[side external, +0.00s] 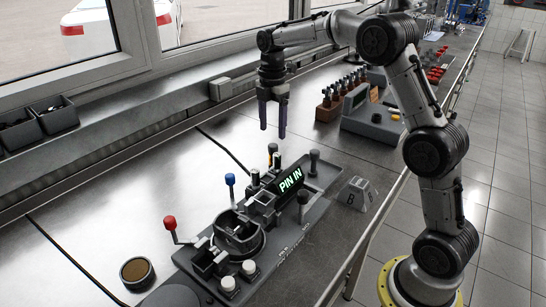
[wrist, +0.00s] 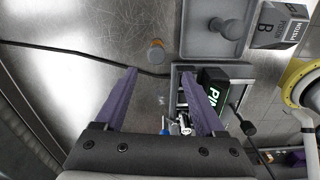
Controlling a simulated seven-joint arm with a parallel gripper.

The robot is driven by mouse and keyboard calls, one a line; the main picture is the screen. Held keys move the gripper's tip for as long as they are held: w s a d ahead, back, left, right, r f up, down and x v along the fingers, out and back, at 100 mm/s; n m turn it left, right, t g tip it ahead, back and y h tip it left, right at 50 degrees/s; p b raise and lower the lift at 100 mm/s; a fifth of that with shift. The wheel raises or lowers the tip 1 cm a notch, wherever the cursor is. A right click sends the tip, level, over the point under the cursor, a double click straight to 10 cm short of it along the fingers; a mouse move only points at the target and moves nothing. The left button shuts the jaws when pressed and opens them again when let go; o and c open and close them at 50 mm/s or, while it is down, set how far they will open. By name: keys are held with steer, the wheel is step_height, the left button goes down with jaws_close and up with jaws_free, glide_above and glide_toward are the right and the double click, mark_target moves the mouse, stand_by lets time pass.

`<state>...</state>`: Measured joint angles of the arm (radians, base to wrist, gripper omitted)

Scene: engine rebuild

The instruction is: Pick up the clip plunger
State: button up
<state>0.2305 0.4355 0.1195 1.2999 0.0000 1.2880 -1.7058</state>
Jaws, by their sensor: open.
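My gripper (side external: 273,130) hangs from the arm with its two purple fingers pointing down, open and empty above the work fixture. In the wrist view, the open gripper (wrist: 158,72) shows bare metal table between its fingertips. A small upright plunger-like piece with an orange part (side external: 273,151) stands below the fingers; in the wrist view this piece (wrist: 156,52) is just beyond the fingertips. A grey round-headed plunger (side external: 313,161) stands on the fixture's far end, and this grey plunger (wrist: 222,27) also shows in the wrist view. I cannot tell which is the clip plunger.
The fixture carries a lit "PIN IN" display (side external: 290,180), a blue-knobbed lever (side external: 230,180) and a red-knobbed lever (side external: 170,224). A labelled B box (side external: 356,192) stands beside it. A wooden rack (side external: 328,108) is behind.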

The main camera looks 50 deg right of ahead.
mark_target(273, 147)
step_height(273, 147, down, 5)
steer(key=shift+r, duration=0.1)
steer(key=shift+w+d+f, duration=0.1)
steer(key=shift+d+f, duration=0.05)
steer(key=shift+f, duration=0.8)
steer(key=shift+w+d+f, duration=0.1)
steer(key=shift+d+f, duration=0.1)
steer(key=shift+f, duration=0.7)
steer(key=shift+w+d+f, duration=0.1)
steer(key=shift+d+f, duration=0.05)
steer(key=shift+f, duration=0.8)
jaws_close()
